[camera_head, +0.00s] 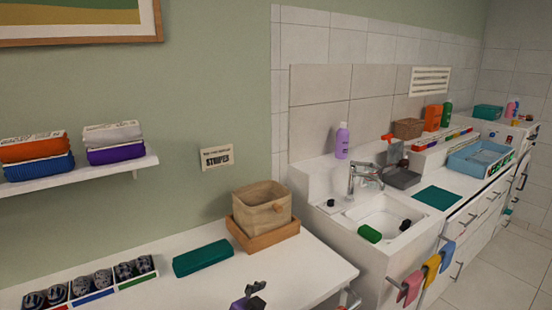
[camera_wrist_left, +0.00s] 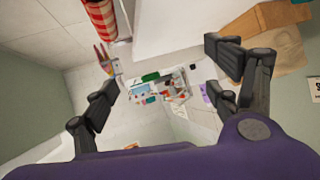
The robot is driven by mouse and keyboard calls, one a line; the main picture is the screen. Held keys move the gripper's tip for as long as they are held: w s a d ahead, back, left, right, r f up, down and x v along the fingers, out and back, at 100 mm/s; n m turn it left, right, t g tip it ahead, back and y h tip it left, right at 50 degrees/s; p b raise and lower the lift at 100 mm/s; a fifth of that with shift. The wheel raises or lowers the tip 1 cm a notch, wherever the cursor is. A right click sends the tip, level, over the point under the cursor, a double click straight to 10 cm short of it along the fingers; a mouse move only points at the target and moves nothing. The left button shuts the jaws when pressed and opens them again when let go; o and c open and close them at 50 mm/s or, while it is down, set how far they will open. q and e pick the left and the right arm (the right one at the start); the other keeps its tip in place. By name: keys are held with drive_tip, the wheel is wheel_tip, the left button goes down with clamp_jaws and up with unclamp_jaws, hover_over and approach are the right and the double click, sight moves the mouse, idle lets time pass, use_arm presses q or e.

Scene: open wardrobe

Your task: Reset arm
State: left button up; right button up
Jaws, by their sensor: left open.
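My left gripper (camera_wrist_left: 165,85) is open in the left wrist view, its two black fingers spread wide with nothing between them. A gripper's purple and dark top, which I take to be the left one (camera_head: 249,296), shows at the bottom edge of the head view, in front of the white counter. The rest of its arm is out of frame. My right gripper is in neither view.
A shelf (camera_head: 110,168) holds folded cloths. A sink (camera_head: 383,213) lies right.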

use_arm(q)
drive_tip(key=s+a+f+n+y, duration=0.2)
drive_tip(key=s+a+f, duration=0.4)
drive_tip(key=s, duration=0.4)
drive_tip(key=s+a+f+n+y, duration=0.2)
drive_tip(key=s+a+f, duration=0.4)
drive_tip(key=s, duration=0.5)
drive_tip(key=s+a+f+n+g+y, duration=0.1)
drive_tip(key=s+a+f+n+y, duration=0.1)
drive_tip(key=s+a+f, duration=0.4)
drive_tip(key=s+n, duration=0.1)
drive_tip(key=s, duration=0.4)
drive_tip(key=shift+s+n, duration=0.15)
drive_tip(key=shift+n, duration=0.25)
